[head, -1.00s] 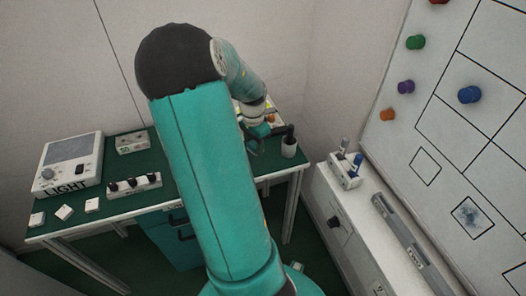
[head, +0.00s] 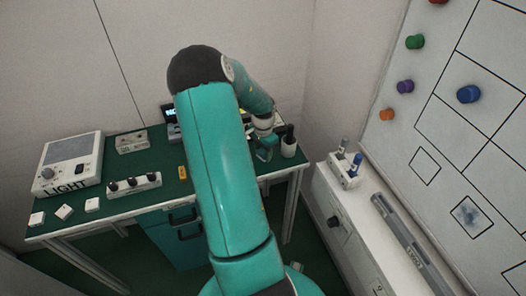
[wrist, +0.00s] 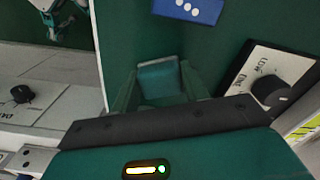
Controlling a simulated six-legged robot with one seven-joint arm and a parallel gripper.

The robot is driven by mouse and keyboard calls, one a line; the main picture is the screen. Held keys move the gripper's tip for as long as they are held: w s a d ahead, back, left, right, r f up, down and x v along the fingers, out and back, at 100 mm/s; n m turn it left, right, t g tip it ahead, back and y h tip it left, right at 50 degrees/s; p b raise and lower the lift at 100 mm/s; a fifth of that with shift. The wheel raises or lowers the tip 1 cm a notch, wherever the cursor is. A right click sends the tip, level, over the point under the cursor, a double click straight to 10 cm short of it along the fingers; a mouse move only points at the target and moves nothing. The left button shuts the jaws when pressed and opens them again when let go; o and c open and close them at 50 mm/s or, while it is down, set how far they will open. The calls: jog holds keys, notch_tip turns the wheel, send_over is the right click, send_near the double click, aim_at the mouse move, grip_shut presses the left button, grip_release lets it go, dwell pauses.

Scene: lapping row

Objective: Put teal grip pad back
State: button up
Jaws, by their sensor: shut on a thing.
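The teal grip pad (wrist: 160,82) is a small flat teal block in the wrist view. My gripper (wrist: 158,88) is shut on it, with one finger on each side of the pad. The pad is over the dark green bench top, close to its edge; how high it is held I cannot tell. In the head view my gripper (head: 265,150) is over the right end of the green bench (head: 150,190), just left of a white cup. There it is small and partly hidden by my arm.
The white cup (head: 289,150) holds something black. A blue block with white dots (wrist: 187,8) and a panel with a black knob (wrist: 270,90) lie near my gripper. A white cabinet (head: 345,215) stands right, beyond a gap. A light box (head: 68,165) is far left.

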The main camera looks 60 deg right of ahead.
aim_at(263, 151)
jog(key=shift+f, duration=0.15)
jog(key=o, duration=1)
notch_tip(263, 151, up, 12)
jog(key=shift+r, duration=0.15)
